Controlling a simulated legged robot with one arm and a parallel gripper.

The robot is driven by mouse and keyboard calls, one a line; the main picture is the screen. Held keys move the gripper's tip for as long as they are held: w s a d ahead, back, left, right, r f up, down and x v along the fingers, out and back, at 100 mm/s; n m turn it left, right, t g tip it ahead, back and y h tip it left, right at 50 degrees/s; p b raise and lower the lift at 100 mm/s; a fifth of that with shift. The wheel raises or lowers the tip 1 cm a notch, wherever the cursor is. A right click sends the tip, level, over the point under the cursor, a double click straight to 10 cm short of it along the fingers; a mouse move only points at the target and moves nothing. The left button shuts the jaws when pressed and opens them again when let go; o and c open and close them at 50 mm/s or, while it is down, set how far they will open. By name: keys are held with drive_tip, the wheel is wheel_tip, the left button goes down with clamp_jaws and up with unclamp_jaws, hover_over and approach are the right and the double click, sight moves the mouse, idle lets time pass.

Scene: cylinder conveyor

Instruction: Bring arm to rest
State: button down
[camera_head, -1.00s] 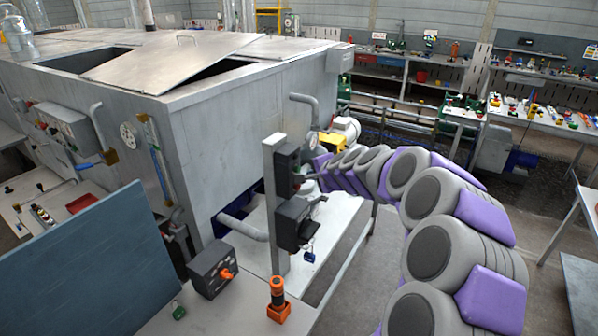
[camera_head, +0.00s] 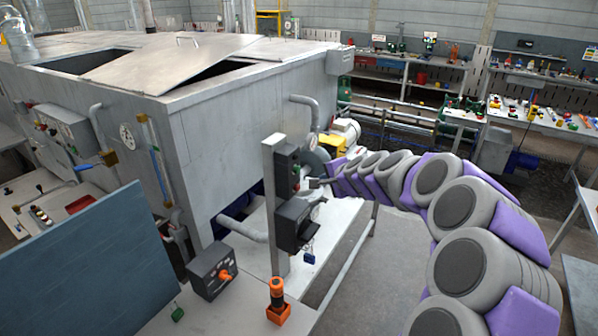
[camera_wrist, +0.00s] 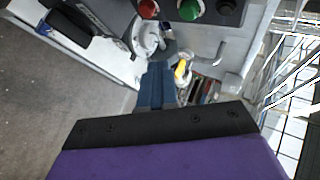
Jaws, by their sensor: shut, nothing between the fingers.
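My arm, a chain of grey and purple links, curves from the lower right toward the machine in the head view. My gripper (camera_head: 318,183) is at its far end, close to the dark control boxes on the grey post; its fingers are small there. In the wrist view my gripper (camera_wrist: 157,85) shows as narrow blue fingers, shut together with nothing held. A red button (camera_wrist: 148,9) and a green button (camera_wrist: 190,10) on a grey panel lie beyond the fingers. I cannot tell whether the fingers touch anything.
A large grey metal machine (camera_head: 220,125) fills the left and middle. The grey post (camera_head: 275,210) carries an upper box (camera_head: 286,170) and a lower box (camera_head: 293,222). An orange-and-black device (camera_head: 277,300) stands in front. Open floor (camera_head: 375,260) lies right of the white table.

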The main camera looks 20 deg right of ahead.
drive_tip(key=s+a+f+n+g+y+b, duration=0.25)
drive_tip(key=s+a+n, duration=0.25)
drive_tip(key=s+a, duration=0.5)
drive_tip(key=s+a+f+n+g+y+b, duration=0.1)
drive_tip(key=s+a+f+n+g+b, duration=0.35)
drive_tip(key=a, duration=0.75)
drive_tip(key=s+f+n+g+h+b, duration=0.1)
drive_tip(key=s+f+n+g, duration=0.1)
drive_tip(key=s, duration=0.9)
drive_tip(key=s+d+f+n+g+h+b, duration=0.1)
drive_tip(key=s+f, duration=0.3)
drive_tip(key=s, duration=0.7)
drive_tip(key=s+d+f+n+g+h+b, duration=0.1)
drive_tip(key=s+f+n+g+h, duration=0.1)
drive_tip(key=s, duration=0.9)
drive_tip(key=shift+s+f+n+g, duration=0.25)
drive_tip(key=shift+f+n+g, duration=0.15)
drive_tip(key=shift+n+g, duration=0.3)
